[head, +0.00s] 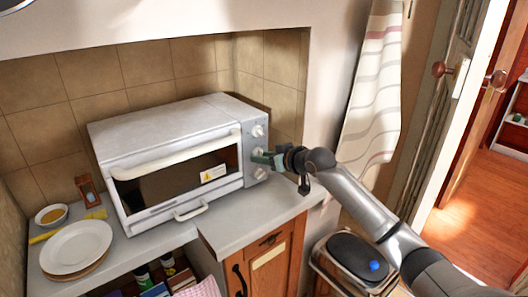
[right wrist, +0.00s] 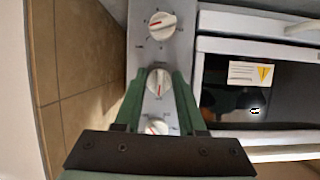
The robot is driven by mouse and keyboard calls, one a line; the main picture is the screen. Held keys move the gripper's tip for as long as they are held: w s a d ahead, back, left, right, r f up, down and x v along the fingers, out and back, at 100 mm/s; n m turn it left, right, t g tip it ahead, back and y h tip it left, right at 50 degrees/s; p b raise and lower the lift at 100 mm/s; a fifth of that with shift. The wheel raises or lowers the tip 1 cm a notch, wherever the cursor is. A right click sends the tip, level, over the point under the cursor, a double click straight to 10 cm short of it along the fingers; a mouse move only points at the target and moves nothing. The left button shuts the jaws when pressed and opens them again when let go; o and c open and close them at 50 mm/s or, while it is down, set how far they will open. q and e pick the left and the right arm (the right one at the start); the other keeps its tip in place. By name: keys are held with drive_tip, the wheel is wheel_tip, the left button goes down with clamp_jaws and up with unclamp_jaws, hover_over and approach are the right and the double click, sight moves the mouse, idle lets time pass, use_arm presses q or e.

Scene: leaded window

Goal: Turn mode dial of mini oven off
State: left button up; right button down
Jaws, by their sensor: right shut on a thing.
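The white mini oven (head: 165,120) stands on the counter with its door closed. Its control panel carries three white dials with red marks. My right gripper (head: 268,158) is at the middle dial (right wrist: 158,82), its green fingers on either side of it and shut on it. That dial's red mark runs roughly along the fingers. The right wrist view looks upside down, so the lowest dial (right wrist: 162,26) shows at its top and the top dial (right wrist: 155,127) shows partly behind the gripper. The top dial also shows in the head view (head: 258,131). My left gripper is out of view.
White plates (head: 76,247), a small bowl (head: 51,215) and an hourglass-like wooden item (head: 87,190) stand left of the oven. A tiled wall is close beside the panel. A bin (head: 350,258) stands below my right arm, and a striped cloth (head: 375,95) hangs behind it.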

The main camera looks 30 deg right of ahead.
idle(0.4)
drive_tip(key=c, duration=0.5)
unclamp_jaws()
drive_tip(key=b+v, duration=0.1)
drive_tip(key=v, duration=1.1)
drive_tip(key=shift+s+a+r, duration=0.1)
drive_tip(key=shift+s, duration=0.2)
